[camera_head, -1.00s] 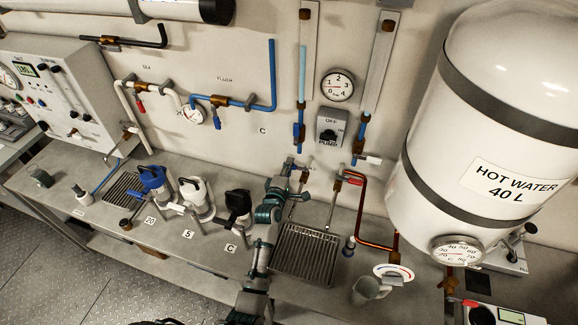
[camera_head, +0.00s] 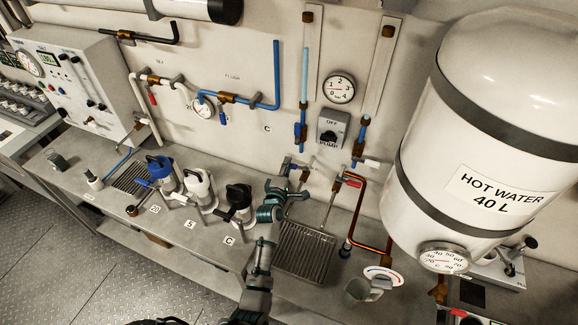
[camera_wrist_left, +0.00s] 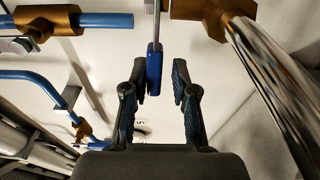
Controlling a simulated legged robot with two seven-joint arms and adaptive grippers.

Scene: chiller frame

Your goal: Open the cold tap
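The cold tap's blue lever handle (camera_wrist_left: 154,70) hangs down in the left wrist view. Its brass body (camera_wrist_left: 200,15) is at the top of that view. My left gripper (camera_wrist_left: 160,92) is open, with one finger on each side of the handle's lower end. The handle is closer to the left finger; I cannot tell whether they touch. In the head view my left gripper (camera_head: 287,185) is just below the cold tap's brass fitting (camera_head: 304,173), above the drain grate, and partly hides the tap. My right gripper is not in view.
The red-handled tap (camera_head: 350,180) and its copper pipe (camera_head: 368,215) are right of the cold tap. A drain grate (camera_head: 308,250) lies below. The black-topped jug (camera_head: 238,203) stands close on the left. The hot water tank (camera_head: 475,130) fills the right.

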